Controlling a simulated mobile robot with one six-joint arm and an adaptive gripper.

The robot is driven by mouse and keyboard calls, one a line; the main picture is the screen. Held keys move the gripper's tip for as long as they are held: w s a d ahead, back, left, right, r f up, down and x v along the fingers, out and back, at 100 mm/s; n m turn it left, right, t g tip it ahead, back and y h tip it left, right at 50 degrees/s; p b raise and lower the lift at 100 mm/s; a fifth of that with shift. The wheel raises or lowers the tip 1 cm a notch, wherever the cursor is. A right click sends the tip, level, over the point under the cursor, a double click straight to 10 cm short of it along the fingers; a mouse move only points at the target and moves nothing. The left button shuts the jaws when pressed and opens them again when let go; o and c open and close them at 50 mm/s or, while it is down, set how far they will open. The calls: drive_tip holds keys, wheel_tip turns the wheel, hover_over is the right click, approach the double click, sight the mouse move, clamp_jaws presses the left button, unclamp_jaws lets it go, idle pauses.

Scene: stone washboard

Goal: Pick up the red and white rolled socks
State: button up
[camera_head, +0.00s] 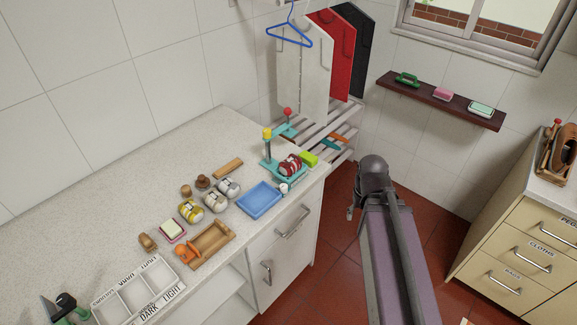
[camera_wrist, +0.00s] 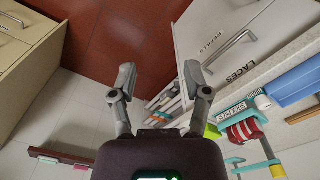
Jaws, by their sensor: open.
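The red and white rolled socks (camera_head: 290,165) sit on a teal stand at the right end of the stone counter (camera_head: 90,190) in the head view. They also show at the right of the wrist view (camera_wrist: 245,131), on the teal stand, which bears a label there. My gripper (camera_wrist: 157,80) is open and empty, with its two fingers wide apart over the floor. It is to the right of the counter in the head view, apart from the socks. The arm hides part of the gripper in the head view.
A blue tray (camera_head: 260,197), grey-white rolled socks (camera_head: 228,188) and yellow-striped ones (camera_head: 190,211) lie near the stand. A lime block (camera_head: 308,158) and a yellow-topped post (camera_head: 267,139) are close to the red socks. A slatted rack (camera_head: 335,125) stands behind the counter's end.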

drive_tip(key=o, duration=0.3)
drive_tip(key=n+t+h+b, duration=0.8)
drive_tip(key=n+t+b, duration=0.35)
drive_tip(key=n, duration=1.65)
approach(286, 163)
drive_tip(key=shift+s+a+r+g, duration=0.35)
drive_tip(key=shift+s+a+r, duration=0.05)
drive_tip(key=shift+a+r, duration=0.2)
drive_tip(key=shift+f, duration=0.1)
drive_tip(key=b+x, duration=0.3)
drive_tip(key=x, duration=0.4)
drive_tip(key=shift+w+d+f, duration=0.15)
drive_tip(key=shift+w+d, duration=0.05)
drive_tip(key=shift+w+d+f, duration=0.1)
drive_tip(key=shift+w+d, duration=0.2)
drive_tip(key=shift+w, duration=0.05)
